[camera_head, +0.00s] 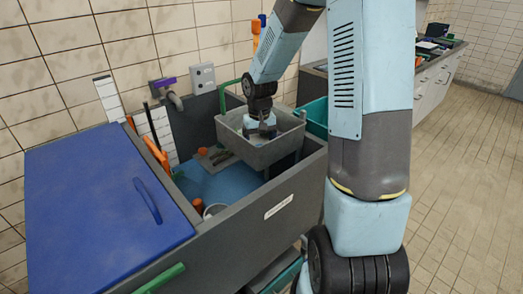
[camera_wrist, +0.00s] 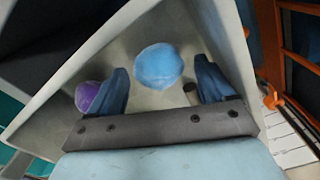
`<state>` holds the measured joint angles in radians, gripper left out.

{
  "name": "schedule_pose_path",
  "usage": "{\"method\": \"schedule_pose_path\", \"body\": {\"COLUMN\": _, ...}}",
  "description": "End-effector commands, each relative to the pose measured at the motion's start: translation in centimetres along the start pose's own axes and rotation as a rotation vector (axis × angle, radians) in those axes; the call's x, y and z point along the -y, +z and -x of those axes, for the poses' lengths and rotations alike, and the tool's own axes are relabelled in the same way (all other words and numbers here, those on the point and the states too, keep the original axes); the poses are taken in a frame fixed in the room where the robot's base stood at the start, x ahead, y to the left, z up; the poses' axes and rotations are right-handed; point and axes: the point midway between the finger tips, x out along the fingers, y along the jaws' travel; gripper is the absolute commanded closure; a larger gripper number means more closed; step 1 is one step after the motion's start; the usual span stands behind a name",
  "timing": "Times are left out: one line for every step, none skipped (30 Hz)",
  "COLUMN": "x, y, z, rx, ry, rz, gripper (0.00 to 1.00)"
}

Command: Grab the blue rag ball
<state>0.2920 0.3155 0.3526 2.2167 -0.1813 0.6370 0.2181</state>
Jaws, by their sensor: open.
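The blue rag ball (camera_wrist: 158,66) lies in a grey tray (camera_head: 262,156), on its pale inner floor in the wrist view. My gripper (camera_head: 262,130) is open and lowered into the tray. In the wrist view its two blue fingers stand left and right of the ball, with visible gaps on both sides. I cannot tell whether the fingertips are level with the ball. In the head view the gripper and tray wall hide the ball. A purple ball (camera_wrist: 88,97) sits just left of the left finger, partly covered by it.
A small dark cylindrical thing (camera_wrist: 190,92) lies by the right finger. The tray walls stand close around my gripper. The tray sits over a grey cart (camera_head: 270,222) with a blue lid (camera_head: 100,210). Orange-handled tools (camera_head: 152,148) stand at the cart's back left.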

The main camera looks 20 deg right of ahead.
Motion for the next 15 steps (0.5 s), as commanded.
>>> {"method": "schedule_pose_path", "body": {"x": 0.02, "y": 0.02, "z": -0.3, "rx": 0.0, "ry": 0.0, "rz": 0.001, "gripper": 0.18}}
{"method": "schedule_pose_path", "body": {"x": 0.02, "y": 0.0, "z": -0.39, "rx": -0.001, "ry": 0.0, "rz": 0.0, "gripper": 0.18}}
{"method": "schedule_pose_path", "body": {"x": 0.02, "y": -0.01, "z": -0.45, "rx": -0.001, "ry": 0.0, "rz": 0.0, "gripper": 0.18}}
{"method": "schedule_pose_path", "body": {"x": 0.02, "y": -0.02, "z": -0.47, "rx": -0.002, "ry": 0.0, "rz": 0.0, "gripper": 0.18}}
{"method": "schedule_pose_path", "body": {"x": 0.02, "y": -0.03, "z": -0.47, "rx": -0.002, "ry": 0.0, "rz": 0.0, "gripper": 0.18}}
{"method": "schedule_pose_path", "body": {"x": 0.02, "y": -0.03, "z": -0.46, "rx": -0.002, "ry": 0.0, "rz": 0.0, "gripper": 0.18}}
{"method": "schedule_pose_path", "body": {"x": 0.02, "y": -0.03, "z": -0.45, "rx": -0.002, "ry": 0.0, "rz": 0.0, "gripper": 0.18}}
{"method": "schedule_pose_path", "body": {"x": 0.02, "y": -0.03, "z": -0.45, "rx": -0.002, "ry": 0.0, "rz": 0.0, "gripper": 0.18}}
{"method": "schedule_pose_path", "body": {"x": 0.02, "y": -0.03, "z": -0.45, "rx": -0.002, "ry": 0.0, "rz": 0.0, "gripper": 0.18}}
{"method": "schedule_pose_path", "body": {"x": 0.02, "y": -0.03, "z": -0.45, "rx": -0.002, "ry": 0.0, "rz": 0.0, "gripper": 0.21}}
{"method": "schedule_pose_path", "body": {"x": 0.02, "y": -0.03, "z": -0.44, "rx": -0.002, "ry": 0.0, "rz": 0.0, "gripper": 0.24}}
{"method": "schedule_pose_path", "body": {"x": 0.02, "y": -0.03, "z": -0.44, "rx": -0.002, "ry": 0.0, "rz": 0.0, "gripper": 0.27}}
{"method": "schedule_pose_path", "body": {"x": 0.02, "y": -0.03, "z": -0.44, "rx": -0.002, "ry": 0.0, "rz": 0.0, "gripper": 0.3}}
{"method": "schedule_pose_path", "body": {"x": 0.02, "y": -0.03, "z": -0.43, "rx": -0.002, "ry": 0.0, "rz": 0.0, "gripper": 0.33}}
{"method": "schedule_pose_path", "body": {"x": 0.01, "y": -0.03, "z": -0.43, "rx": -0.002, "ry": 0.0, "rz": 0.0, "gripper": 0.37}}
